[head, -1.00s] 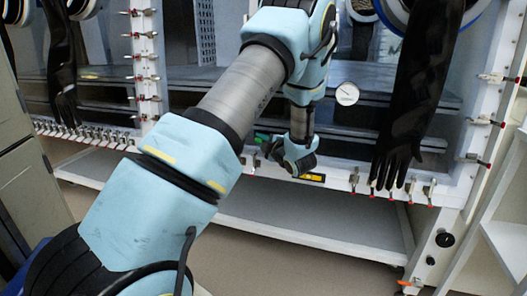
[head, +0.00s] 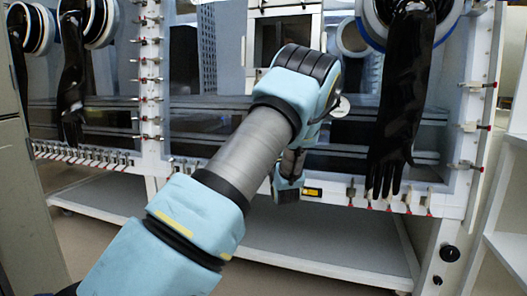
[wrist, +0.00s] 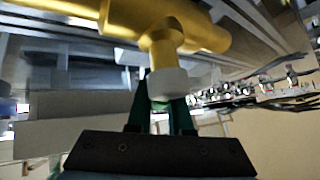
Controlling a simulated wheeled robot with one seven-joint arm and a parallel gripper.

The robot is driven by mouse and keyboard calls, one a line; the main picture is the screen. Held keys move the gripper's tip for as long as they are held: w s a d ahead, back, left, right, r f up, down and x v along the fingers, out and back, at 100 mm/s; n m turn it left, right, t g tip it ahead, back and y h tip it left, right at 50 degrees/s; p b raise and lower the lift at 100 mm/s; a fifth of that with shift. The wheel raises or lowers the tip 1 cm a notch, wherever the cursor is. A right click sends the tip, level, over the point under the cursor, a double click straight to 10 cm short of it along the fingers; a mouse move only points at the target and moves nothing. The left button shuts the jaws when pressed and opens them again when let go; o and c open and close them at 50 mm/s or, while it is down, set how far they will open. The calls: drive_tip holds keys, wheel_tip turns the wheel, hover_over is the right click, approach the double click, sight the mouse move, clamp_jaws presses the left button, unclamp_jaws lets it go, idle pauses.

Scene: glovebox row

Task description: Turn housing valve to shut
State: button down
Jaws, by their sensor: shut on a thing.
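The housing valve shows in the wrist view as a brass body (wrist: 185,25) with a short stem and a pale collar (wrist: 167,84) pointing down at my gripper. My gripper (wrist: 160,103) reaches up to it from a dark palm at the bottom of the wrist view. Dark green parts show on both sides of the collar; I cannot tell handle from fingers there.
A black glove (head: 402,95) hangs just right of my arm; another (head: 73,80) hangs at the left. A round gauge (head: 341,106) is partly behind my wrist. A white shelf (head: 310,250) runs below.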

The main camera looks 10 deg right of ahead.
drive_tip(key=m+h, duration=0.1)
drive_tip(key=d+m+h+b, duration=0.1)
drive_tip(key=m, duration=0.1)
drive_tip(key=m+t+h+b, duration=0.1)
drive_tip(key=shift+s+d+r+h, duration=0.15)
drive_tip(key=shift+s+d+h, duration=0.15)
drive_tip(key=shift+s+h, duration=0.1)
drive_tip(key=shift+s+d+r+m+h+b, duration=0.15)
drive_tip(key=shift+d+m+h+b, duration=0.15)
drive_tip(key=shift+m+h, duration=0.75)
drive_tip(key=shift+s+d+r+m+h+b, duration=0.1)
drive_tip(key=shift+s+d+m+h+b, duration=0.2)
drive_tip(key=shift+m+h, duration=0.8)
drive_tip(key=shift+s+d+r+m+h+b, duration=0.15)
drive_tip(key=shift+d+m+h, duration=0.25)
drive_tip(key=shift+m+h, duration=0.65)
drive_tip(key=shift+w+m, duration=0.1)
drive_tip(key=shift+m, duration=0.2)
drive_tip(key=c, duration=0.8)
unclamp_jaws()
drive_tip(key=shift+c, duration=0.2)
drive_tip(key=shift+y, duration=0.3)
drive_tip(key=v, duration=1)
drive_tip(key=shift+s+a+f, duration=0.15)
drive_tip(key=shift+s+f, duration=0.05)
drive_tip(key=shift+s, duration=0.1)
